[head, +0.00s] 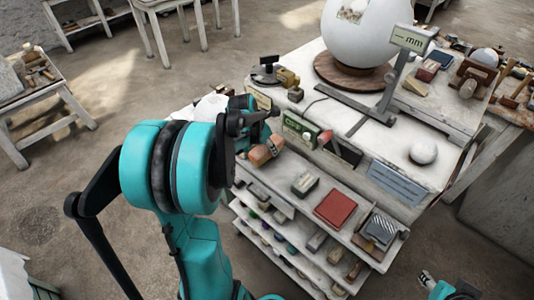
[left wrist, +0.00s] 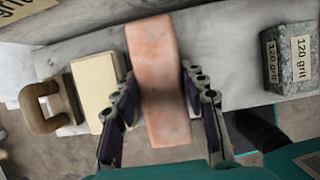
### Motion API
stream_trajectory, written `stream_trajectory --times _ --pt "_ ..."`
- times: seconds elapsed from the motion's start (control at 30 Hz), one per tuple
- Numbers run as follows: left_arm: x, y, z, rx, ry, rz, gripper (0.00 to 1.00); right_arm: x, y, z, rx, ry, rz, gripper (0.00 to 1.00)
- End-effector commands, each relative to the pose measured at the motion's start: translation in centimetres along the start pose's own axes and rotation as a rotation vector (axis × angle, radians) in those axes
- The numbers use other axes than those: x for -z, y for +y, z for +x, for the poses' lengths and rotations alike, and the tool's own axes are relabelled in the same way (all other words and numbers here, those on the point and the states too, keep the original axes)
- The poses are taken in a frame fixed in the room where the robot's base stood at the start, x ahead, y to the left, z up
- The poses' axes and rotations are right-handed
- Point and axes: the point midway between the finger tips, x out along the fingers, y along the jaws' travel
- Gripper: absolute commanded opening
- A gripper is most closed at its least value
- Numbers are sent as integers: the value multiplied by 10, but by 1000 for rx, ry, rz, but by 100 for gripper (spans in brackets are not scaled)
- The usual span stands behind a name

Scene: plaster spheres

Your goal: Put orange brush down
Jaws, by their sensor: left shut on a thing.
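The orange brush shows in the left wrist view as a plain pinkish-orange block (left wrist: 153,48); no bristles are visible from here. My left gripper (left wrist: 160,82) is shut on it, with one finger on each long side. In the head view the brush is an orange-brown piece (head: 261,154) at the left end of the stand's upper shelf, partly behind my left gripper (head: 258,136). I cannot tell whether the brush touches the shelf. My right gripper (head: 428,280) is barely in view at the lower right, and its jaws cannot be made out.
The upper shelf holds a grey block (head: 305,184), a red block (head: 334,209) and a tilted grey piece (head: 380,229). In the left wrist view, a cream block (left wrist: 93,83) with a brown handle and a 120 grit block (left wrist: 290,62) flank the brush. A large white sphere (head: 362,32) stands above.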

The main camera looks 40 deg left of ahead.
Motion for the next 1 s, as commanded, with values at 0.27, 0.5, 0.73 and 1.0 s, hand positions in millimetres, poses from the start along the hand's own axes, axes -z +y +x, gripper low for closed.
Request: stream_trajectory --times 0.27,0.5,0.73,1.0 --pt "11 0 26 0 0 0 5 -5 0 7 0 0 0 40" --pt "11 0 26 0 1 0 63 -5 0 7 0 0 0 40" --pt "11 0 26 0 1 0 63 -5 0 7 0 0 0 40" --pt "12 -1 -4 -1 1 -1 63 2 0 -4 0 0 0 40"
